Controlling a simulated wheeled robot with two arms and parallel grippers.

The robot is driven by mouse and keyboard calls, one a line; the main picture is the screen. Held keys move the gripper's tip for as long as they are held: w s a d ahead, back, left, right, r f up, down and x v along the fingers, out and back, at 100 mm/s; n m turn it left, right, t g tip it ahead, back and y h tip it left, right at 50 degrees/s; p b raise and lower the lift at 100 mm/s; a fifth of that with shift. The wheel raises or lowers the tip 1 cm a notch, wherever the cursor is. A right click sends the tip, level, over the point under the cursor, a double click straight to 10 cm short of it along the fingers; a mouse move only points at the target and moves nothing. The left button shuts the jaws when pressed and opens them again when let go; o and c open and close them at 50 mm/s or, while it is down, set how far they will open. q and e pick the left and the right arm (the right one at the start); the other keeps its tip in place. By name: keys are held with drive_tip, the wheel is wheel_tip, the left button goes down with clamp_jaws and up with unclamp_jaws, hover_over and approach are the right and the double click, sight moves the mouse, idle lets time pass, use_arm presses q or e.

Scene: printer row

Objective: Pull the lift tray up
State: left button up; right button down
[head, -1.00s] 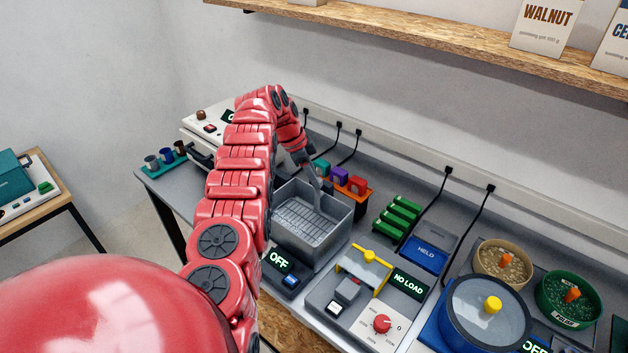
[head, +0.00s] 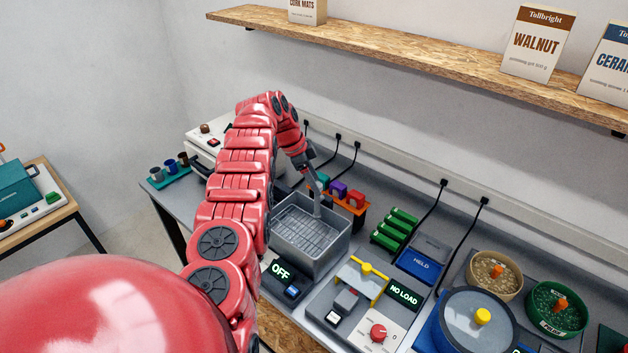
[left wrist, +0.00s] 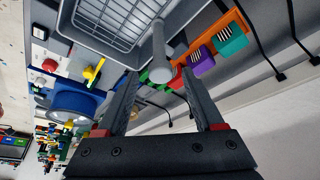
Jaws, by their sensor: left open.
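The grey lift tray (head: 303,232), a mesh basket, sits inside a grey tank (head: 322,262) on the bench. A grey upright handle post (head: 317,203) with a rounded end stands at its far edge. In the left wrist view the tray's mesh (left wrist: 112,18) shows at the top and the post (left wrist: 160,52) points between my fingers. My left gripper (head: 313,182) is open just above the post. In the left wrist view its fingertips (left wrist: 163,85) lie either side of the knob, with gaps on both sides. My right gripper does not show.
The tank's panel (head: 281,273) reads OFF. Purple and red blocks in an orange rack (head: 350,202) stand close behind the tank. A NO LOAD device (head: 360,300) with a yellow bar is to the right. A wall shelf (head: 420,62) hangs above.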

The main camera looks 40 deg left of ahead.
use_arm(q)
drive_tip(key=p+v, duration=0.6)
drive_tip(key=v, duration=1.1)
drive_tip(key=shift+r, duration=0.2)
drive_tip(key=shift+a, duration=0.1)
drive_tip(key=shift+s, duration=0.1)
